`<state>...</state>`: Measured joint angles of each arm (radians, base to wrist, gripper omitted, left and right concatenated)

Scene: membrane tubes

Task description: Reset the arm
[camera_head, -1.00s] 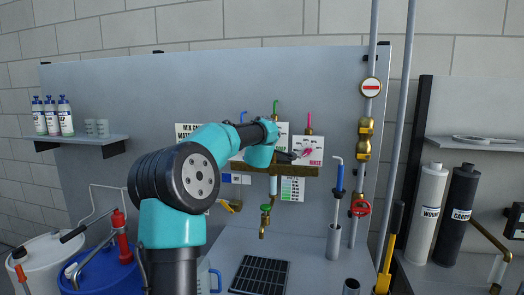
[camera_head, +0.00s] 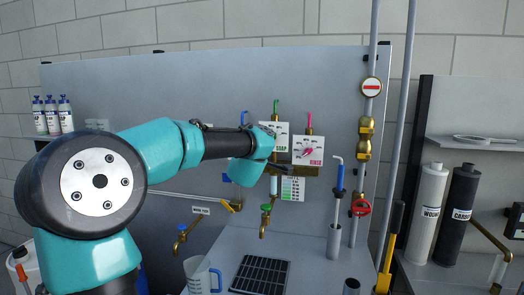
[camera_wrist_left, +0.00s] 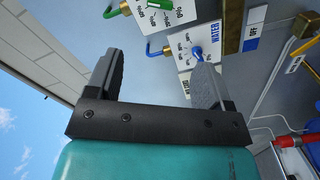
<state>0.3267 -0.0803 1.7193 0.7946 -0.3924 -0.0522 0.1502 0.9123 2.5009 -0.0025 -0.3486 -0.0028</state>
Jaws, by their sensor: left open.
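My left arm comes in from the left in the head view, its large elbow joint in the left foreground. My left gripper (camera_head: 312,172) is in front of the wall panel, close to the dial plates and brass manifold. The wrist view shows its two fingers (camera_wrist_left: 157,78) apart, with nothing between them. Past them are a dial plate marked WATER (camera_wrist_left: 188,48) and another dial plate (camera_wrist_left: 158,15) with a green pipe. The RINSE dial plate (camera_head: 308,150) is just above the gripper in the head view. My right gripper is not in view.
A clear jug (camera_head: 198,275) and a black grid tray (camera_head: 260,274) are on the bench below. A brass tap with a green handle (camera_head: 265,222) hangs over it. A blue-handled rod (camera_head: 339,180) and a red valve wheel (camera_head: 361,207) stand to the right.

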